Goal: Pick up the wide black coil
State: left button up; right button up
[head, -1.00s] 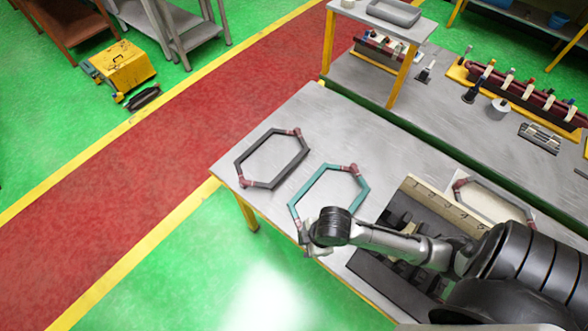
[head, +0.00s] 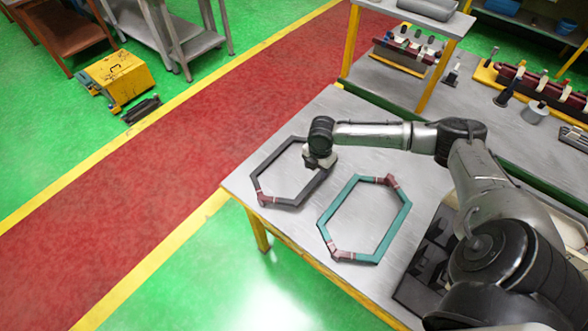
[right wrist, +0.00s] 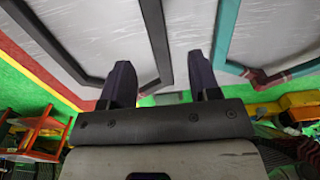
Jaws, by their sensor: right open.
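The wide black coil (head: 284,202) is a dark hexagonal ring with reddish wrapped ends, lying flat on the grey table's left part. My right gripper (head: 319,162) is over its far right side and hides that part. In the right wrist view, the gripper's two dark fingers (right wrist: 160,62) are apart. One black coil side (right wrist: 155,35) shows between them; I cannot tell how far below the fingertips it lies. Nothing is held. My left gripper is not in view.
A teal hexagonal coil (head: 335,198) lies flat just right of the black one; it also shows in the right wrist view (right wrist: 226,32). The grey table (head: 340,108) is bare behind the coils. A yellow-legged stand (head: 431,17) is at the back.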

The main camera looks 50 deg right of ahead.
aim_at(315, 180)
jog(key=shift+w+f, duration=0.2)
jog(key=shift+f, duration=4.55)
jog(key=shift+c, duration=0.3)
grip_shut()
jog(key=shift+d, duration=0.1)
